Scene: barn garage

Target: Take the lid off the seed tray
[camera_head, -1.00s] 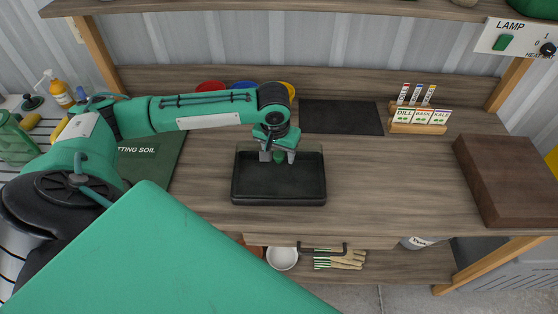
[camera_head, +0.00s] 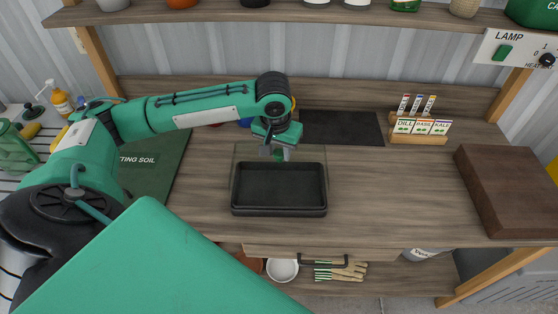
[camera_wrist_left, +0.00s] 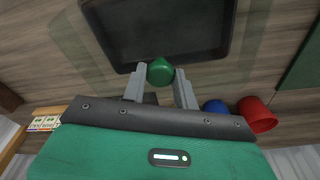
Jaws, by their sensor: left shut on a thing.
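The black seed tray (camera_head: 280,212) sits on the wooden bench, open side up and apparently empty. It also shows in the left wrist view (camera_wrist_left: 165,30). My left gripper (camera_head: 277,153) is above its back edge, shut on the green knob (camera_wrist_left: 160,71) of the clear lid (camera_head: 312,153). The lid is see-through and hard to make out; its faint outline sits higher than the tray and looks raised clear of it. In the left wrist view my left gripper (camera_wrist_left: 160,88) has one finger on each side of the knob. My right gripper is out of view.
A dark mat (camera_head: 345,127) lies behind the tray. A seed packet stand (camera_head: 418,130) is at the back right, a brown wooden block (camera_head: 508,190) at the right. Red (camera_wrist_left: 257,114) and blue pots stand at the back. The bench right of the tray is clear.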

